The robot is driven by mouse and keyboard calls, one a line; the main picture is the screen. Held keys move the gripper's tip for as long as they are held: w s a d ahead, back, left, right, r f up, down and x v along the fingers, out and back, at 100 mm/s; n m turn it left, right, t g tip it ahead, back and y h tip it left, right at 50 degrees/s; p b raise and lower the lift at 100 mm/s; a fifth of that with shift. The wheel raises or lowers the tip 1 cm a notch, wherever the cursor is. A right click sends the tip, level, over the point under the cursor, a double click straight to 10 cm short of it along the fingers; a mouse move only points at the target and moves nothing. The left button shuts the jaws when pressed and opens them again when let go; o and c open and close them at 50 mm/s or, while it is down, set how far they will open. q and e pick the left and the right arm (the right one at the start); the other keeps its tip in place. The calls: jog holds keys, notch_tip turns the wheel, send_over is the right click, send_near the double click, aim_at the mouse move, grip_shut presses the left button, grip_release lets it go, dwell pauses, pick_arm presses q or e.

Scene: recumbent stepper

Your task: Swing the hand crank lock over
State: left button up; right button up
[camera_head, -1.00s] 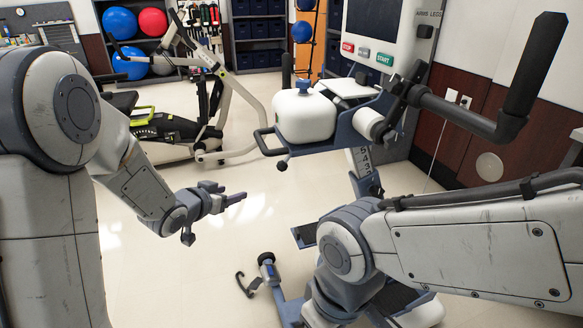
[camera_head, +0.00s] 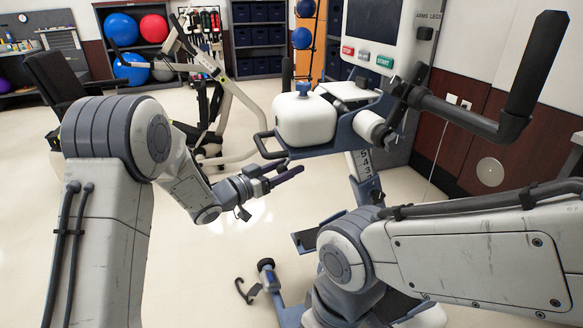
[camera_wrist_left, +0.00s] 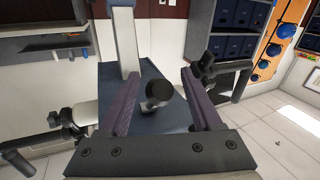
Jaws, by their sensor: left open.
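The stepper's console (camera_head: 392,30) stands at centre right, with a white housing (camera_head: 303,120) and a blue frame around it. My left gripper (camera_head: 293,167) is open at the lower left of this frame, its dark purple fingers pointing right. In the left wrist view, a round black knob on a short grey stem (camera_wrist_left: 159,92), which looks like the hand crank lock, lies between the spread fingers (camera_wrist_left: 159,75). I see a gap on both sides of it. In the head view the gripper covers the knob's place. My right gripper is out of view.
A black crank handle (camera_head: 530,75) reaches out at the right. A loop handle (camera_head: 265,148) juts left of the housing, close above my left gripper. My right arm crosses the lower right. Open floor (camera_head: 190,265) lies at lower left.

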pick_arm(q)
jog(key=shift+x, duration=0.9)
grip_shut()
dwell(0.9)
